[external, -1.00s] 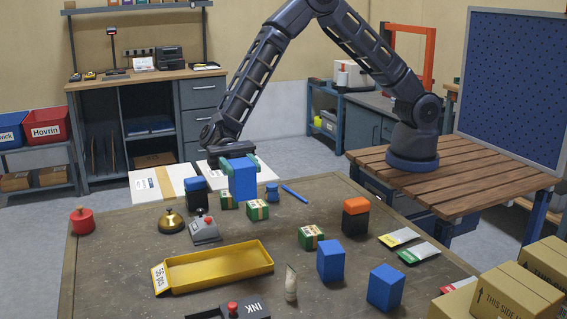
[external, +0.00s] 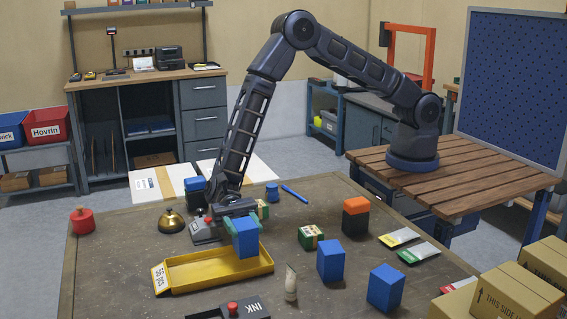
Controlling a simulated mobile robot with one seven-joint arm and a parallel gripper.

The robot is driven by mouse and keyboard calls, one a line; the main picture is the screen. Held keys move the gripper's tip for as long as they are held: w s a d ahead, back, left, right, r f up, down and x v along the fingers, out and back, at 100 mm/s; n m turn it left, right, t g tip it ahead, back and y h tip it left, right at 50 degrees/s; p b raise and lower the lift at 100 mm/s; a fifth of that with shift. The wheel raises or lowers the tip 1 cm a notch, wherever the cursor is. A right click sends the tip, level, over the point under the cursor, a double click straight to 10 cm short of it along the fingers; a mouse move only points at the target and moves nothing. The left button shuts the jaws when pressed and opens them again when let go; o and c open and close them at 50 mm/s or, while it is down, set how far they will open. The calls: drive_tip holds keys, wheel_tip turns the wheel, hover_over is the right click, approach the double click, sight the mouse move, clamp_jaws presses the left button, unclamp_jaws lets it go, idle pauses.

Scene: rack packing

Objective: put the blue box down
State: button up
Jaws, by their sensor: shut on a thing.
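The blue box (external: 246,239) is held by my gripper (external: 241,219), which is shut on it from above. The box is over the right end of the yellow tray (external: 190,279) and hides part of the tray's far wall. I cannot tell whether the box touches the tray. The visible part of the tray's floor is empty. Two other blue boxes stand upright on the table to the right: one nearer the middle (external: 331,261) and one further right (external: 386,288).
Green-and-tan boxes (external: 311,237) and an orange-topped black box (external: 356,217) stand to the right. A small pale tube (external: 291,282) stands close to the tray's right end. A grey device (external: 204,232) and a brass bell (external: 171,221) sit behind the tray.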

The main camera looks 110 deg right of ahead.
sight(249, 245)
drive_tip(key=shift+f, duration=1.55)
drive_tip(key=shift+f, duration=0.1)
drive_tip(key=o, duration=1.2)
drive_tip(key=shift+c, duration=0.2)
